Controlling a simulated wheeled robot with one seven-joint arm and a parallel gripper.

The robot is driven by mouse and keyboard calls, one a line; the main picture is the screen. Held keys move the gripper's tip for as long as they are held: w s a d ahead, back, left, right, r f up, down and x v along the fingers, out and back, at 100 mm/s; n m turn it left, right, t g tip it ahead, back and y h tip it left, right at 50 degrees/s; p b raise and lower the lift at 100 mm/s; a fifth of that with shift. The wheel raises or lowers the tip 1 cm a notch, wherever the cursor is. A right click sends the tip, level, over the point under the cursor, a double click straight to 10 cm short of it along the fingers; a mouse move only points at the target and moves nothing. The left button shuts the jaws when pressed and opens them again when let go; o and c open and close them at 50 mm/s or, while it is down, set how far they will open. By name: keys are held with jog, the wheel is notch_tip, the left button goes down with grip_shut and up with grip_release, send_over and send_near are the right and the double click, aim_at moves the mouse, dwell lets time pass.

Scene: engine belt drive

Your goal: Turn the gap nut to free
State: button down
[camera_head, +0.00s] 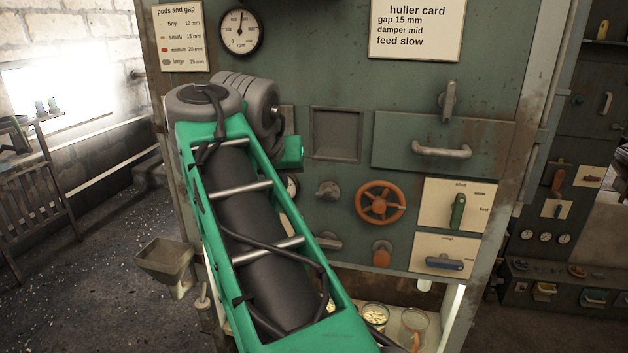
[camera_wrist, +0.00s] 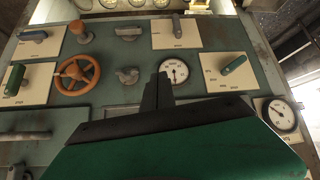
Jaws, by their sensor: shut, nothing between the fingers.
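A grey wing nut (camera_head: 327,190), which I take for the gap nut, sits on the green machine panel left of the orange handwheel (camera_head: 380,203). In the wrist view the wing nut (camera_wrist: 128,76) shows just left of my fingers, its wings roughly level across the picture. My gripper (camera_wrist: 161,80) is shut and empty, its dark fingers pointing at the panel beside a small white dial (camera_wrist: 174,70) and partly over it. It is apart from the nut in the picture; the distance to the panel is unclear. In the head view my arm hides the fingers. No free mark is readable near the nut.
The handwheel (camera_wrist: 77,74) and an orange knob (camera_wrist: 80,31) stand out near the nut. A green lever (camera_head: 458,211), a blue-grey lever (camera_head: 444,263) and a drawer handle (camera_head: 441,151) also protrude. Jars (camera_head: 375,316) stand on a shelf below.

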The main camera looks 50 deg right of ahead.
jog(key=s+d+r+m+h, duration=0.1)
jog(key=s+d+r+m, duration=0.1)
jog(key=s+d+r, duration=0.25)
jog(key=b, duration=0.3)
send_near(321, 192)
jog(key=w+d, duration=0.2)
jog(key=d, duration=0.1)
jog(key=f, duration=0.3)
jog(key=shift+d+m+g, duration=0.25)
jog(key=shift+m+g, duration=0.05)
jog(key=shift+w+f, duration=0.1)
jog(key=shift+f, duration=0.4)
jog(key=shift+r+p, duration=0.15)
jog(key=shift+p, duration=0.2)
